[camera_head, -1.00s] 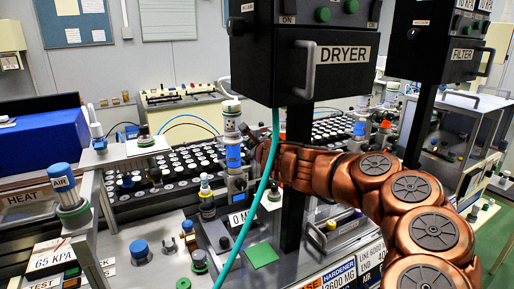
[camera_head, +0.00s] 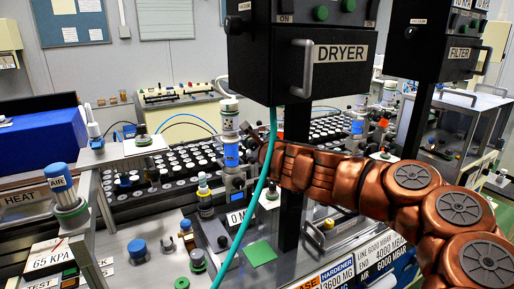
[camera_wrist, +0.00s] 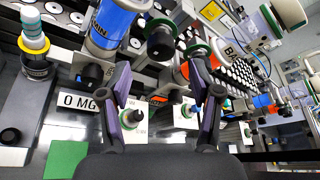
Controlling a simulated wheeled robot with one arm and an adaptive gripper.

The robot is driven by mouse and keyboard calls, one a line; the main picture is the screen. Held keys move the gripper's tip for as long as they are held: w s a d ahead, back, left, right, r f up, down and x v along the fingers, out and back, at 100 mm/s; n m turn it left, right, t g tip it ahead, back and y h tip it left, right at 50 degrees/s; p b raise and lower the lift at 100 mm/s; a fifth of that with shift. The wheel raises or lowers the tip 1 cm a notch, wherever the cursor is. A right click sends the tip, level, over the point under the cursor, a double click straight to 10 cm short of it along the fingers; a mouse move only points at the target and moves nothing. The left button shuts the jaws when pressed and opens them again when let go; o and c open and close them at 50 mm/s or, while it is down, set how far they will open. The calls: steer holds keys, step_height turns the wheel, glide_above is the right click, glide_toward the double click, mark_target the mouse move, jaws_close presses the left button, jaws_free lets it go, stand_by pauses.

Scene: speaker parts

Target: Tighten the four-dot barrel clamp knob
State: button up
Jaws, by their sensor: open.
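A barrel (camera_head: 231,152) with white ends and a blue band stands at mid-picture in the head view. Its blue body (camera_wrist: 113,22) shows at the upper left of the wrist view. Near it are a black knob (camera_wrist: 92,74) and a black knob with a green ring (camera_wrist: 160,42). I cannot make out four dots on either, so I cannot tell which is the clamp knob. My gripper (camera_wrist: 160,72) is open, with the green-ringed knob showing ahead of the gap between its fingers. No contact is visible.
A teal hose (camera_head: 247,215) hangs beside the post. A green square (camera_head: 260,253) lies on the bench. A yellow-ringed fitting (camera_wrist: 34,70) stands left in the wrist view.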

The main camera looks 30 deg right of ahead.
steer(key=shift+v, duration=2.75)
steer(key=a+r+n+t+y, duration=0.1)
steer(key=a+r+n+y, duration=0.2)
steer(key=a+n, duration=0.35)
steer(key=a+r+n+t+y, duration=0.1)
steer(key=a+r+n+y, duration=0.2)
steer(key=a, duration=0.6)
steer(key=s+a+f+n+g+y, duration=0.2)
steer(key=s+a+f+n+y, duration=0.15)
steer(key=a+n, duration=0.35)
steer(key=s+a+f+n+g+y, duration=0.2)
steer(key=s+a+f+n+g, duration=0.15)
steer(key=a+n, duration=0.45)
steer(key=s+a+f+n+g+h, duration=0.25)
steer(key=s+f+n+g, duration=0.35)
steer(key=s+f, duration=0.8)
steer(key=s+d+f+g+h, duration=0.1)
steer(key=s+d+g+h, duration=0.1)
steer(key=s, duration=0.5)
steer(key=s+d+f+n+g+h, duration=0.1)
steer(key=s+d+f+g+h, duration=0.1)
steer(key=s+d+g, duration=0.2)
steer(key=s+d, duration=0.3)
steer(key=s, duration=0.1)
steer(key=shift+d, duration=0.2)
